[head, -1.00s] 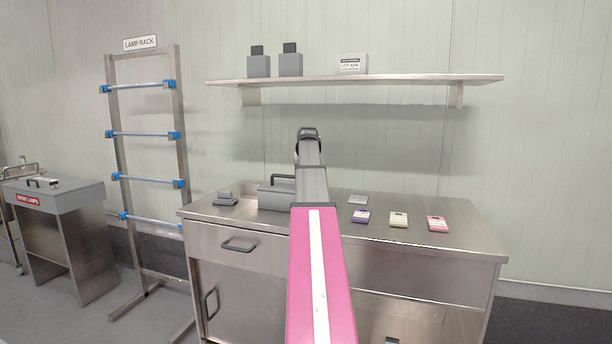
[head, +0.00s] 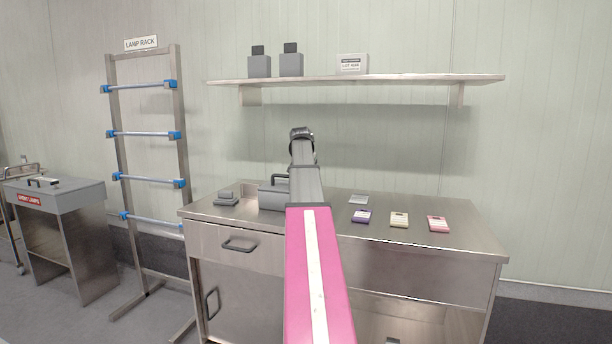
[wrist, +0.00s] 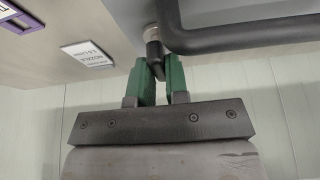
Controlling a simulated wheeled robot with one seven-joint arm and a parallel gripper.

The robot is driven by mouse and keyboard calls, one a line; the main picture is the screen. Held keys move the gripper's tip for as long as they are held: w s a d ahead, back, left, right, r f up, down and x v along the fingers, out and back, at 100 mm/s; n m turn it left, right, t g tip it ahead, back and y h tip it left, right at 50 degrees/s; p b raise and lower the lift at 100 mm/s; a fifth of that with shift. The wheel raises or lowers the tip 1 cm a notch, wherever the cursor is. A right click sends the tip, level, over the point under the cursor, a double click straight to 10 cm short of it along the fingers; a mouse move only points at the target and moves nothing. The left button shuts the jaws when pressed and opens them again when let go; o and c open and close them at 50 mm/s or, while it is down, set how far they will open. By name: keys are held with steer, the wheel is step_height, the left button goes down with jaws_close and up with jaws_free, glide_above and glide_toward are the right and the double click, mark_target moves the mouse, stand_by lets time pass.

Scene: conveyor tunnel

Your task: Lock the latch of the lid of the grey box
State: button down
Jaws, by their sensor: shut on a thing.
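The grey box (head: 272,199) stands on the steel counter in the head view, with its dark handle on top, partly hidden by my arm. In the wrist view, part of the box (wrist: 215,10) fills the top right, and a thick dark handle bar (wrist: 250,38) crosses it. A small dark latch lever (wrist: 154,50) hangs from a round metal pivot beside the handle. My gripper (wrist: 161,68) has its green fingers closed around the lower end of this lever. My arm hides the gripper and the latch in the head view.
On the steel counter (head: 460,245), purple, cream and pink devices (head: 399,220) and a small card (head: 358,199) lie to the right. A small grey object (head: 226,199) lies left of the box. A shelf (head: 370,79) hangs above, and a lamp rack (head: 117,160) stands left.

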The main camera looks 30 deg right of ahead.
steer(key=c, duration=1.1)
jaws_free()
steer(key=shift+r, duration=0.1)
steer(key=v, duration=1)
steer(key=shift+s+a+r, duration=0.1)
steer(key=shift+s+r, duration=0.05)
steer(key=shift+r, duration=0.1)
